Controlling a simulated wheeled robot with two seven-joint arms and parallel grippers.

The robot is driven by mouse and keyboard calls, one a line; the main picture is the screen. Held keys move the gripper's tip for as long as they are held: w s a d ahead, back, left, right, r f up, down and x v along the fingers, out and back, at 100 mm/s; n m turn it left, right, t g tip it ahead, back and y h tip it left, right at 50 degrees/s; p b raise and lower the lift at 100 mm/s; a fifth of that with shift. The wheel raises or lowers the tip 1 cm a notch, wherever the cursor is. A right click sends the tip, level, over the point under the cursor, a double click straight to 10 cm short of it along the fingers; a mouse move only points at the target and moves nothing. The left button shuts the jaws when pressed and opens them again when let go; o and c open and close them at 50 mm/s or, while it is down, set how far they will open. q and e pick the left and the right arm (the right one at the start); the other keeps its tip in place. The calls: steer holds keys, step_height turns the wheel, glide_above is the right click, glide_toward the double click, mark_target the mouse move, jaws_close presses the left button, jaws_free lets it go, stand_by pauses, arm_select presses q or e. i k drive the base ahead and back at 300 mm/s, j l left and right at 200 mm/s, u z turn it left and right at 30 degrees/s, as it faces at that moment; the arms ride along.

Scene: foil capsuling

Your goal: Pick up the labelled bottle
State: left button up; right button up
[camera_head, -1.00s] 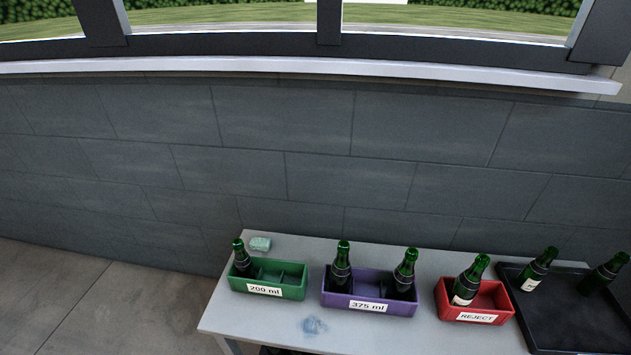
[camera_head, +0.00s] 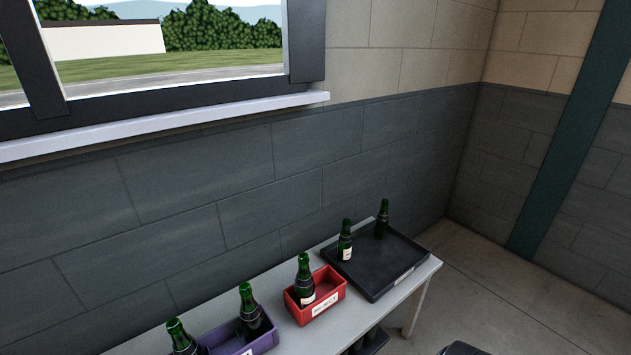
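A green bottle with a white label (camera_head: 345,243) stands upright on the left part of the black tray (camera_head: 372,291). Another green bottle (camera_head: 382,222) stands at the tray's back; I see no label on it from here. A third green bottle (camera_head: 304,276) stands in the red REJECT crate (camera_head: 331,311), with a pale label low on its side. Neither of my grippers is in view.
The grey table (camera_head: 285,338) ends to the right of the tray. Open floor (camera_head: 490,285) lies beyond it. The wall (camera_head: 300,165) runs behind the table.

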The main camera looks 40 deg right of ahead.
mark_target(344, 241)
steer(key=z, duration=1.65)
